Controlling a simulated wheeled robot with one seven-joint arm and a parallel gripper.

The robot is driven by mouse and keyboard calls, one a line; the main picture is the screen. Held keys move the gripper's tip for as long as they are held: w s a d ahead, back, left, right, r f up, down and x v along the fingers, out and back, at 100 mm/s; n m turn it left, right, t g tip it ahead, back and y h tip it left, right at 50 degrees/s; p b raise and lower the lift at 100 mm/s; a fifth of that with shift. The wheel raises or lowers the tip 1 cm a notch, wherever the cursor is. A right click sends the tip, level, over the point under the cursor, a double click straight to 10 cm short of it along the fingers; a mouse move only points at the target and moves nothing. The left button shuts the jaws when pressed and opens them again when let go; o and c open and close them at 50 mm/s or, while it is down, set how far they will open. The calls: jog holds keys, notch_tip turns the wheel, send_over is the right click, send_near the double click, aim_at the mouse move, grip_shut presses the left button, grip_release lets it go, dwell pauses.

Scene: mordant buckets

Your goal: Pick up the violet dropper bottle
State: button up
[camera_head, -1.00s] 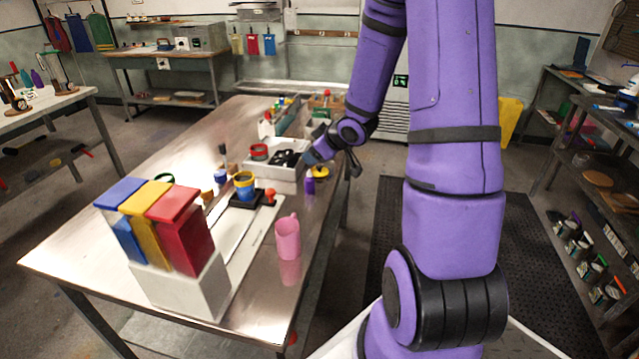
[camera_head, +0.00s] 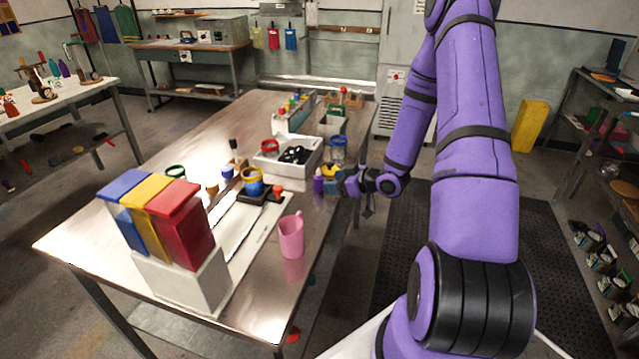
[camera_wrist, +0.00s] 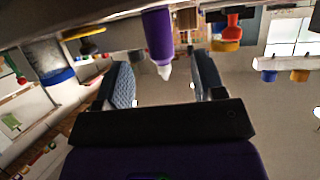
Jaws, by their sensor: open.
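The violet dropper bottle (camera_head: 318,184) stands upright near the right edge of the steel table (camera_head: 262,300). In the wrist view, which looks upside down, the violet bottle (camera_wrist: 158,36) hangs from the top with its white nozzle pointing down. My gripper (camera_head: 349,186) is open and low beside the bottle, on its right in the head view. In the wrist view the bottle shows in the gap between the two spread fingers of my gripper (camera_wrist: 165,72), with nothing gripped. How deep it is between the fingers I cannot tell.
A yellow-and-blue item (camera_head: 332,172) is close behind the bottle. A white tray (camera_head: 288,165) with black things lies behind left. A dark stand with a yellow-blue pot (camera_head: 252,182) is left. A pink mug (camera_head: 291,236) stands nearer.

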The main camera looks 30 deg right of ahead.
aim_at(319, 183)
jog(key=shift+x, duration=3.25)
jog(key=shift+s, duration=0.1)
jog(key=c, duration=1)
